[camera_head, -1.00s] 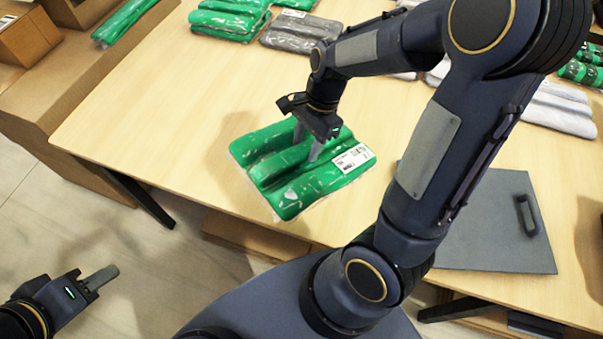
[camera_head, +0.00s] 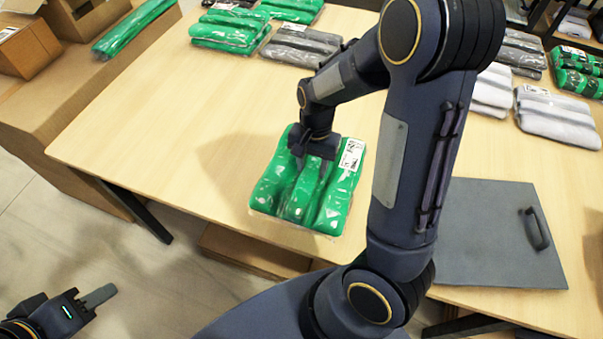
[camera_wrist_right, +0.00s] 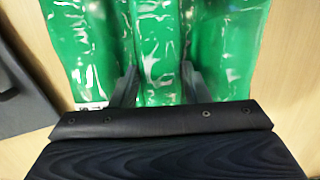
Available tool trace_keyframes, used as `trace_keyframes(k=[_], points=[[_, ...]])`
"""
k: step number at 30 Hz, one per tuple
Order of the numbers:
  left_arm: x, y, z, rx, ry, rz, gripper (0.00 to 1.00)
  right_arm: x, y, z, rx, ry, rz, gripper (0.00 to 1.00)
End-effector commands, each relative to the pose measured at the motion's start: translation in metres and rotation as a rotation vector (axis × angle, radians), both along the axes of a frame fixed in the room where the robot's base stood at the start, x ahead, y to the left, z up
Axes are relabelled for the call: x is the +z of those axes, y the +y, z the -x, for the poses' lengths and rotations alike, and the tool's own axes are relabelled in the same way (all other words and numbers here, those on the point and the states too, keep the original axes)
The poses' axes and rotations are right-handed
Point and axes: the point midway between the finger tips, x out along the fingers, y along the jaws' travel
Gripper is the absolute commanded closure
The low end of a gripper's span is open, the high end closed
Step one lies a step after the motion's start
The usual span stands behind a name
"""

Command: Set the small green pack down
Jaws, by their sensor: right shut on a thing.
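The small green pack (camera_head: 303,190), in clear wrap with a white label, is at the table's front edge in the head view. My right gripper (camera_head: 311,165) is over it and shut on its middle fold. In the right wrist view the green pack (camera_wrist_right: 160,50) fills the upper middle, with a finger of the gripper (camera_wrist_right: 158,88) on each side of the middle fold. I cannot tell whether the pack touches the table. My left gripper (camera_head: 98,297) is at the lower left, away from the table; I cannot tell its opening.
The wooden table (camera_head: 150,120) has free room left of the pack. Green packs (camera_head: 225,33) and grey packs (camera_head: 302,45) lie along the back, white ones (camera_head: 555,115) at right. A dark grey board (camera_head: 490,235) with a handle lies right. Cardboard boxes (camera_head: 30,50) stand at left.

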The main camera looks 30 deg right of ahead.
Motion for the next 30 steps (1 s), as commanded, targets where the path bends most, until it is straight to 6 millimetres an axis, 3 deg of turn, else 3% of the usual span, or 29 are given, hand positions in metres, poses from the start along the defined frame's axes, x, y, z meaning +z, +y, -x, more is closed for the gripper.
trace_keyframes(k=[6,16,28,29,30], points=[[-0.001,0.0,0.0,0.0,0.0,0.0,0.62,-0.027,0.01,-0.02,0.0,0.0,0.001,0.86],[0.003,0.0,0.0,0.0,0.0,0.0,0.62,-0.061,0.014,-0.026,-0.003,0.002,0.001,0.86],[0.0,0.0,0.0,0.0,0.0,0.0,0.62,-0.069,0.014,-0.027,-0.002,-0.003,0.0,0.86],[0.001,0.0,0.0,0.0,0.0,0.0,0.62,-0.068,0.014,-0.027,-0.002,-0.002,0.0,0.55],[0.001,0.0,0.0,0.0,0.0,0.0,0.62,-0.068,0.014,-0.027,-0.002,-0.002,0.0,0.49]])
